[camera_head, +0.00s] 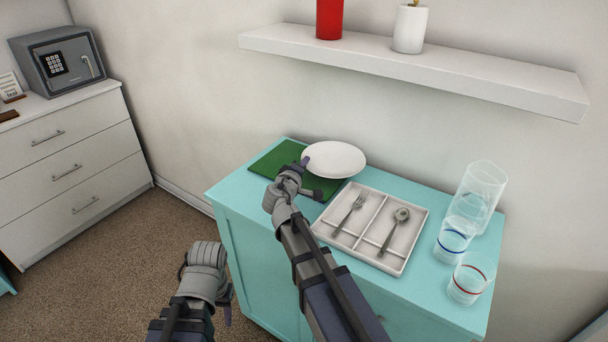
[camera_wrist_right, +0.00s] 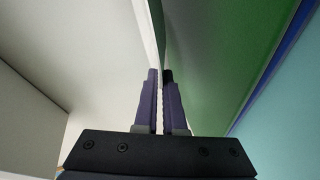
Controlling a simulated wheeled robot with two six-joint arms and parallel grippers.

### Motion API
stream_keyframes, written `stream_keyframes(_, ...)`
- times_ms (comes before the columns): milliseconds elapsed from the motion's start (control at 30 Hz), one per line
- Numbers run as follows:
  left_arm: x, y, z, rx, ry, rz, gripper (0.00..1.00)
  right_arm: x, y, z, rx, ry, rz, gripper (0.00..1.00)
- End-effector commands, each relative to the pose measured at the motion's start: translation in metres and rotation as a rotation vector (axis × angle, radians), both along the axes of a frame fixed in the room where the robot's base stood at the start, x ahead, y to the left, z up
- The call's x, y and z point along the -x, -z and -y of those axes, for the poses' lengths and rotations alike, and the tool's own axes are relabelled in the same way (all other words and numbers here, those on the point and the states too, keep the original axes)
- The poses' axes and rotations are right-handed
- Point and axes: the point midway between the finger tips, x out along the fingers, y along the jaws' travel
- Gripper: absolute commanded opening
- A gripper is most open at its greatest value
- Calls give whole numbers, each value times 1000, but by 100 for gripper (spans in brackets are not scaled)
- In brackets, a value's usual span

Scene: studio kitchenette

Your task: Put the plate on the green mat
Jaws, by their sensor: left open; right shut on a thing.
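The white round plate (camera_head: 336,158) is at the back of the turquoise cabinet top, overlapping the right part of the green mat (camera_head: 272,160) in the head view. My right gripper (camera_head: 304,164) is shut on the plate's left rim. In the right wrist view the right gripper (camera_wrist_right: 160,80) has the thin pale rim between its fingers, with the green mat (camera_wrist_right: 225,45) close on the right. I cannot tell whether the plate touches the mat or is just above it. My left gripper (camera_head: 228,298) is open and empty, low in front of the cabinet's left side.
A white cutlery tray (camera_head: 322,232) with a fork (camera_head: 347,214) and a spoon (camera_head: 393,230) lies right of the mat. Several clear glasses (camera_head: 468,280) stand at the right end. A white shelf (camera_head: 430,75) hangs on the wall above. A drawer unit (camera_head: 70,160) stands left.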

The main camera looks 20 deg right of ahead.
Motion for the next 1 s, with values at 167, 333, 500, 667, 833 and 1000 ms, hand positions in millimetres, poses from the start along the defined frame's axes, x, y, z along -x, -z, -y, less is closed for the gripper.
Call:
stream_keyframes(167,0,21,0,0,0,0,50,0,20,0,2,0,0,0)
stream_keyframes(333,0,18,0,0,0,0,50,0,18,0,2,0,0,0)
stream_keyframes(500,0,21,0,0,0,0,50,0,21,0,2,0,0,0)
stream_keyframes(667,0,26,0,0,0,0,50,0,26,0,2,0,0,0)
stream_keyframes(833,0,31,0,0,0,0,50,0,31,0,1,0,0,0)
stream_keyframes(1000,0,30,0,0,0,0,50,0,30,0,-3,1,-1,20)
